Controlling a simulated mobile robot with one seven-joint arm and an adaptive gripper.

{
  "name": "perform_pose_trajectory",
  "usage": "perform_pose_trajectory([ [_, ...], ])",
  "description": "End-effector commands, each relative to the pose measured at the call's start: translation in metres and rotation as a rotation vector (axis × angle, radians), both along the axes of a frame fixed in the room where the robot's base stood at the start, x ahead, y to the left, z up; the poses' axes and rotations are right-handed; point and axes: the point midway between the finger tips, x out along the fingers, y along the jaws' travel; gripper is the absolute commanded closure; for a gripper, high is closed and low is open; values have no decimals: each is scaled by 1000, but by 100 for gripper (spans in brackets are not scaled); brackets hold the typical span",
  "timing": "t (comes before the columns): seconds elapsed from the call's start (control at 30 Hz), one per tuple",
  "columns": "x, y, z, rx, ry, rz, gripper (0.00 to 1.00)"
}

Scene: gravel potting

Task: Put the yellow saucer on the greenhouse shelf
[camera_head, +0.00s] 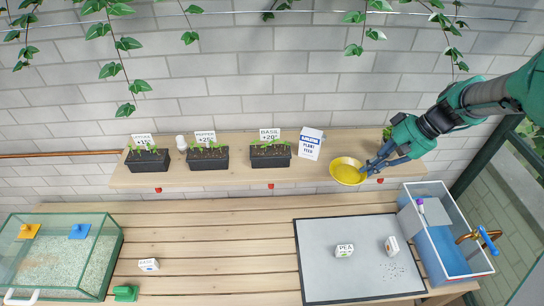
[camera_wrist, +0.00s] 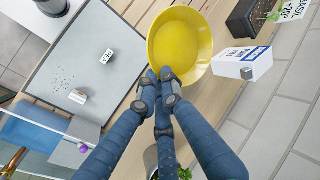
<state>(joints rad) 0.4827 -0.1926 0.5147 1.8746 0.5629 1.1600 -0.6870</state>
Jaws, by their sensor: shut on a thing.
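The yellow saucer (camera_head: 347,172) is a round, shallow dish at the right part of the greenhouse shelf (camera_head: 232,173), at its front edge. In the wrist view the saucer (camera_wrist: 182,42) faces the camera, with its empty inside showing. My gripper (camera_head: 366,169) is shut on the saucer's rim, from the right in the head view. The fingertips of my gripper also show at the rim in the wrist view (camera_wrist: 160,82). Whether the saucer touches the shelf I cannot tell.
A plant feed box (camera_head: 310,143) stands left of the saucer on the shelf. Several black seedling planters, one the basil planter (camera_head: 270,156), stand further left. A green plant (camera_head: 387,133) is behind my gripper. Below are a grey mat (camera_head: 330,270) and a water basin (camera_head: 450,245).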

Motion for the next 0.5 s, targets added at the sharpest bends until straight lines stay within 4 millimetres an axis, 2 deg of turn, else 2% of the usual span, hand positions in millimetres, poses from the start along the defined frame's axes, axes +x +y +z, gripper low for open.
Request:
perform_pose_trajectory([
  [0.27, 2, 0, 0, 0, 0, 1, 100],
  [0.5, 20, -4, -2, 1, 0, 1, 100],
])
